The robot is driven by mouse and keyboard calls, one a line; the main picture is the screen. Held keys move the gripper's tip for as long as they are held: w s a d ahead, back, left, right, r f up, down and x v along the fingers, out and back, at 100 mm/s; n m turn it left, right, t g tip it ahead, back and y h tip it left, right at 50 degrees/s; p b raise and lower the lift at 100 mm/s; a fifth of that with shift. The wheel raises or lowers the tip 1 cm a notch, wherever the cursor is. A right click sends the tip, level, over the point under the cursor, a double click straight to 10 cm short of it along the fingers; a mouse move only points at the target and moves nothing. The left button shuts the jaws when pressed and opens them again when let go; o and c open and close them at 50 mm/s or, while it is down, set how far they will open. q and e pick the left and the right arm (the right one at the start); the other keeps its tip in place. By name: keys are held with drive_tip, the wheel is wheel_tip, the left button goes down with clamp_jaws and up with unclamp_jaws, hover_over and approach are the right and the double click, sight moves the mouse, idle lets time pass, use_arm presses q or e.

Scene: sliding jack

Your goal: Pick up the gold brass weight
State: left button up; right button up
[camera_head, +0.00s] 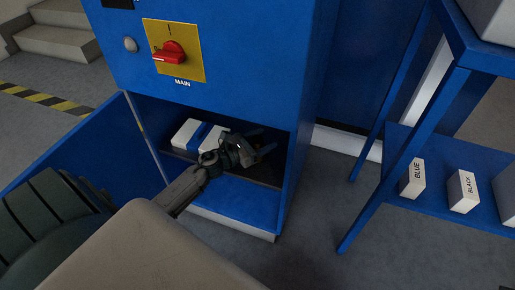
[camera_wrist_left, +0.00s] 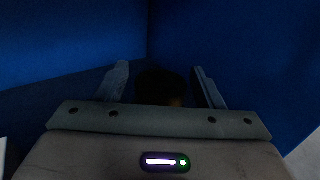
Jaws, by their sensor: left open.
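My left gripper (camera_head: 262,146) reaches into the open lower compartment of the blue cabinet (camera_head: 235,70). Its fingers are apart. In the left wrist view, a dark round thing with a dull gold-brown side, apparently the brass weight (camera_wrist_left: 163,88), shows in the gap between the two open fingers (camera_wrist_left: 160,82). It is in deep shadow, and I cannot tell whether either finger touches it. In the head view I cannot make out the weight; the gripper and shadow cover that spot. My right gripper is not in view.
White boxes (camera_head: 186,133) stand in the compartment beside my left wrist. The cabinet's open door (camera_head: 75,150) stands at left. A red switch (camera_head: 171,51) is above. At right, a blue rack (camera_head: 440,200) holds boxes marked BLUE (camera_head: 413,178) and BLACK (camera_head: 462,191). Compartment walls are close around the gripper.

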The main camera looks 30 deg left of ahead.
use_arm(q)
clamp_jaws()
drive_tip(key=shift+w, duration=0.1)
idle(0.3)
drive_tip(key=shift+r, duration=0.1)
